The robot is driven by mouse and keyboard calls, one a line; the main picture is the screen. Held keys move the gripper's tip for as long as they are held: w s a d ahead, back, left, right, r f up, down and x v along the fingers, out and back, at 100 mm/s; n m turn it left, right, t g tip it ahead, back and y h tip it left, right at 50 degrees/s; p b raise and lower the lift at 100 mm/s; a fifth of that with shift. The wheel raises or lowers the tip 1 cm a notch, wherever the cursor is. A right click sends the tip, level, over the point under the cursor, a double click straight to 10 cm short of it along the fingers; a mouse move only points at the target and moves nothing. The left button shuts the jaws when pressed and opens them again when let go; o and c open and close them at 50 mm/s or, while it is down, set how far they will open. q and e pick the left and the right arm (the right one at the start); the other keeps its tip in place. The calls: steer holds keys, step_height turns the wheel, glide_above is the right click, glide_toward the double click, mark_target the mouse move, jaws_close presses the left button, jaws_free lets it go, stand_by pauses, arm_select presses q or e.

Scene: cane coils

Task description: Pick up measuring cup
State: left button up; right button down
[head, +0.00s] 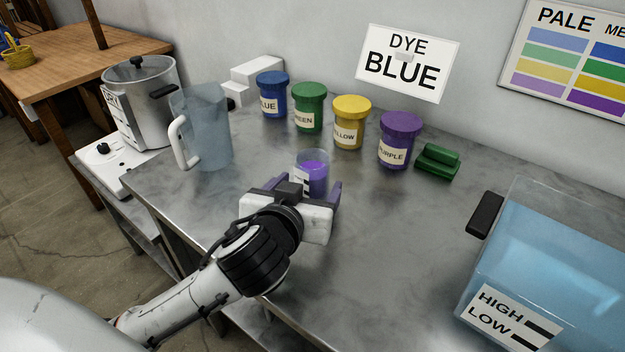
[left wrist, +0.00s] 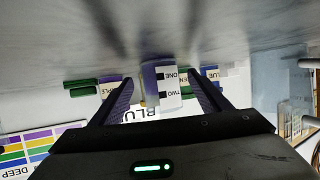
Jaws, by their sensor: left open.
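The measuring cup (head: 315,176) is a small clear cup with purple contents and a white label, upright on the metal table. In the left wrist view the cup (left wrist: 163,84) shows upside down, its label marked ONE and TWO. My left gripper (head: 307,190) is open around the cup, with a dark purple finger on either side. In the left wrist view the cup stands between the fingers (left wrist: 160,88), with a visible gap on the right side; contact on the left is unclear. My right gripper is out of view.
Blue (head: 272,95), green (head: 309,108), yellow (head: 350,123) and purple (head: 398,141) dye jars line the back. A clear jug (head: 208,125) stands left, a green block (head: 437,161) right of the jars. A water tank (head: 550,270) fills the right. Table between is clear.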

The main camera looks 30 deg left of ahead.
arm_select(q)
steer(key=shift+x, duration=0.85)
steer(key=c, duration=1.2)
steer(key=shift+r, duration=0.1)
steer(key=shift+c, duration=0.3)
steer(key=shift+r, duration=0.15)
